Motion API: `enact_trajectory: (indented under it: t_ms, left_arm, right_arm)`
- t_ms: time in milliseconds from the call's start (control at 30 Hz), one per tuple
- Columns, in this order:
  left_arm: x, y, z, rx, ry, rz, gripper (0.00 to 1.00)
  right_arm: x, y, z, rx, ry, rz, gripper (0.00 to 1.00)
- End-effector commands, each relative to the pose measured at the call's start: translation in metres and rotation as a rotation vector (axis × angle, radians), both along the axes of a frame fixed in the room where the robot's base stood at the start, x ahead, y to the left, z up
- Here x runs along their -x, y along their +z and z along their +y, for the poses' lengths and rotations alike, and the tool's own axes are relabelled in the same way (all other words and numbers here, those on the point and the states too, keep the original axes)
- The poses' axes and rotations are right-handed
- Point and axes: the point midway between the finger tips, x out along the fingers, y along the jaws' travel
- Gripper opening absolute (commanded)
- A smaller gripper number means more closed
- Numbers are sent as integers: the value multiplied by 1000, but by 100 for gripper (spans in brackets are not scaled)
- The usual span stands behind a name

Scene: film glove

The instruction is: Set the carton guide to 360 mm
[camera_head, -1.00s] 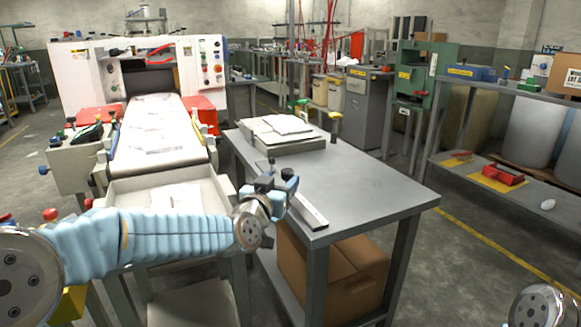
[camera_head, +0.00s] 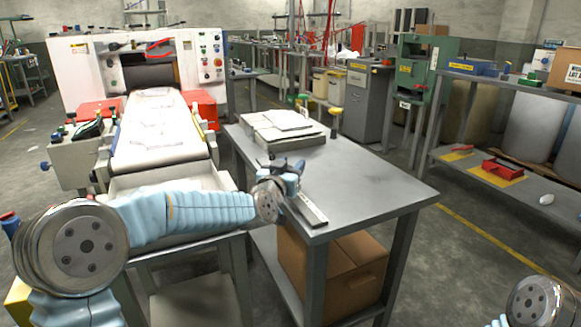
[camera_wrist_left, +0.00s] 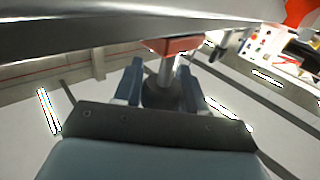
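A flat, pale metal bar (camera_head: 309,212), which looks like the carton guide, lies along the near left edge of the grey table (camera_head: 375,190). My left gripper (camera_head: 290,168) is over the bar's far part and hides some of it. In the left wrist view, the two blue fingers (camera_wrist_left: 161,82) stand apart on either side of a grey post with a dark round base (camera_wrist_left: 160,96). A red block (camera_wrist_left: 172,45) tops the post. I cannot tell whether the fingers touch it. No scale reading is legible. My right gripper is out of view.
A cardboard box (camera_head: 345,270) sits under the table. The table's right half is clear.

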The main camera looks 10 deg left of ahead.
Motion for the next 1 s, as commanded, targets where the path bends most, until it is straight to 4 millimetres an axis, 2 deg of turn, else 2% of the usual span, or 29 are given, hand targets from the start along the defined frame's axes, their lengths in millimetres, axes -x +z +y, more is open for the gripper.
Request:
enact_trajectory:
  t_ms: [33, 133, 367, 467, 567, 700, 800, 1000]
  left_arm:
    - [0, 0, 0, 0, 0, 0, 16]
    - [0, 0, 0, 0, 0, 0, 1]
    - [4, -1, -4, 0, -2, 0, 0]
    - [18, -1, -16, 0, -6, -1, 0]
    - [40, -1, -32, 1, -7, -1, 0]
    - [69, 0, -54, 0, -7, -1, 0]
    - [83, 1, -65, 0, -5, 0, 0]
    - [93, 0, -71, -1, -1, 1, 0]
  right_arm:
    - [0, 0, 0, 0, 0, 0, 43]
    - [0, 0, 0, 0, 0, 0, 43]
    - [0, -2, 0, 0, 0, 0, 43]
    - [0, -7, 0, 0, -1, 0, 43]
    - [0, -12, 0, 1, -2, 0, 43]
    - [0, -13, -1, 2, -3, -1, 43]
    - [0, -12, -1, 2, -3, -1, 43]
    - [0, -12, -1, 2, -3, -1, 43]
